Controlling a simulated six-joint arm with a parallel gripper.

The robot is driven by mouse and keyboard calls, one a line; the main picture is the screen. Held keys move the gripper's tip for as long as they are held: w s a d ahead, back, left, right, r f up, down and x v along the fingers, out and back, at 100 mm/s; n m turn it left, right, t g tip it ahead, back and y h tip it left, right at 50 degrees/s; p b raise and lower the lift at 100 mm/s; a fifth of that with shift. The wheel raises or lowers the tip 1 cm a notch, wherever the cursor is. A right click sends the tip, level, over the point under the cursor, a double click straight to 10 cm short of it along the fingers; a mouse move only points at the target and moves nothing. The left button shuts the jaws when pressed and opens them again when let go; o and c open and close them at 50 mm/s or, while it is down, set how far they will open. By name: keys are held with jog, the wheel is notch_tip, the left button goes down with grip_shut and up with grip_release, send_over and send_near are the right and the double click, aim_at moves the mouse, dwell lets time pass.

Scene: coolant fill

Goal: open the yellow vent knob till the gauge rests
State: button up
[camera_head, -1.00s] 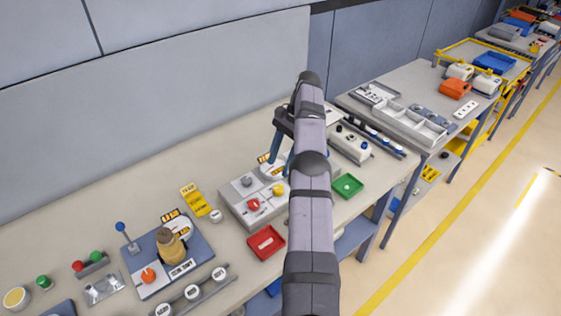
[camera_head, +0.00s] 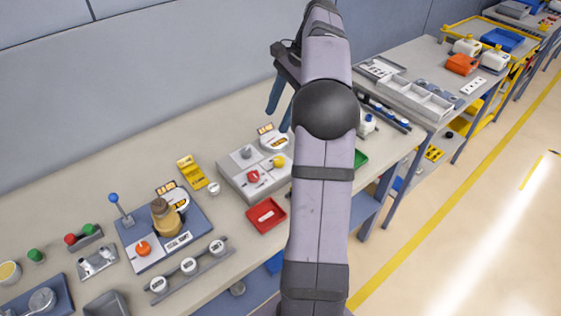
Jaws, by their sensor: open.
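The yellow vent knob (camera_head: 279,160) sits on the right part of a light grey control box (camera_head: 229,182) on the bench. A red knob (camera_head: 253,176) and a grey knob (camera_head: 246,152) share that box. A round white gauge (camera_head: 273,141) stands just behind the box; its needle is too small to read. My gripper (camera_head: 279,104) is open and empty, above and behind the box, with its blue fingers pointing down. It is clear of the yellow knob. My arm hides the bench to the right of the box.
A blue-grey panel (camera_head: 205,229) with a brass-coloured vessel (camera_head: 168,222) stands further left. The bench behind the box is clear.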

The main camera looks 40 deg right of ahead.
notch_tip(320, 180, down, 13)
jog(key=s+a+m, duration=0.2)
jog(key=s+m, duration=0.1)
jog(key=m, duration=0.5)
jog(key=m+t+h, duration=0.3)
jog(key=m, duration=0.5)
send_near(280, 160)
jog(key=w+f, duration=0.1)
jog(key=shift+w+a, duration=0.1)
jog(key=shift+a, duration=0.05)
jog(key=shift+f, duration=0.15)
jog(key=shift+g, duration=0.3)
jog(key=shift+p+x, duration=0.8)
jog(key=shift+x, duration=2.75)
jog(key=c, duration=1)
